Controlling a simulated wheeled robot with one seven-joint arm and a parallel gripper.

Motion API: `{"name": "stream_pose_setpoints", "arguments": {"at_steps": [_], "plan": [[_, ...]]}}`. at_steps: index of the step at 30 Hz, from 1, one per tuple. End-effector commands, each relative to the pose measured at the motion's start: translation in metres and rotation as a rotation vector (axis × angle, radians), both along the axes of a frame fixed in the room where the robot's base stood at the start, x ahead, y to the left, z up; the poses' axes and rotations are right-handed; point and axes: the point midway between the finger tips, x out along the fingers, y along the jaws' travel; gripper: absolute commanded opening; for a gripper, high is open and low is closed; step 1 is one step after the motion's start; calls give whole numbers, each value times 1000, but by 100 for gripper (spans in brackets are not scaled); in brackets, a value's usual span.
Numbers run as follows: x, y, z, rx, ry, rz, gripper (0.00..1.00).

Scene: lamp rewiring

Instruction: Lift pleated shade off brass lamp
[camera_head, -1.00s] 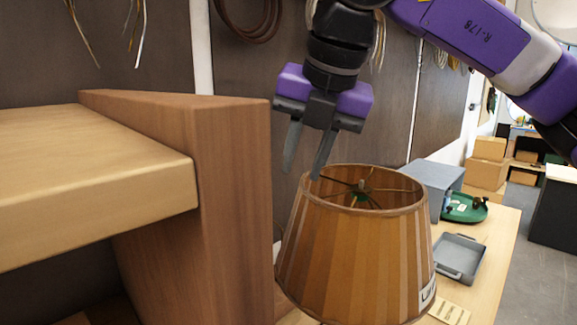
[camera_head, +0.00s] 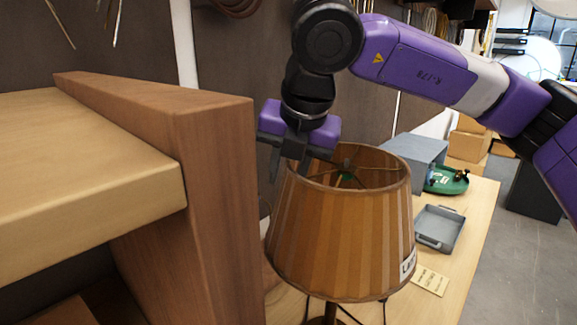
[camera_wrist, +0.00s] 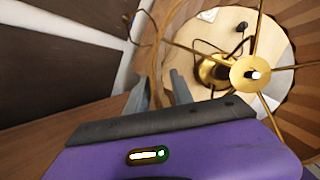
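The pleated tan shade (camera_head: 340,235) sits upright on the lamp, its open top showing a wire spider. A short piece of the lamp's stem (camera_head: 331,312) shows below the shade. The wrist view looks down through the shade (camera_wrist: 298,105) onto the gold lamp (camera_wrist: 213,71) and its round top piece (camera_wrist: 250,74). My gripper (camera_head: 289,165) points down at the shade's left rim. Its fingers are apart, one outside the shade and one inside. In the wrist view my gripper (camera_wrist: 158,90) has the rim between its fingers; contact is unclear.
A thick wooden panel and shelf (camera_head: 215,200) stand close on the left. On the workbench (camera_head: 470,225) to the right are a grey tray (camera_head: 439,229), a grey box (camera_head: 414,155), a green dish (camera_head: 446,181) and a small card (camera_head: 430,280). A dark wall is behind.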

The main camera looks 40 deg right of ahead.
Motion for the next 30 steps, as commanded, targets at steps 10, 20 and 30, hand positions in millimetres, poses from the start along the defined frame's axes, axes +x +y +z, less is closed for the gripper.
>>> {"name": "stream_pose_setpoints", "arguments": {"at_steps": [10,20,30], "plan": [[0,0,0,1,1,0,0],[0,0,0,0,0,0,0],[0,0,1,0,0,0,0]]}}
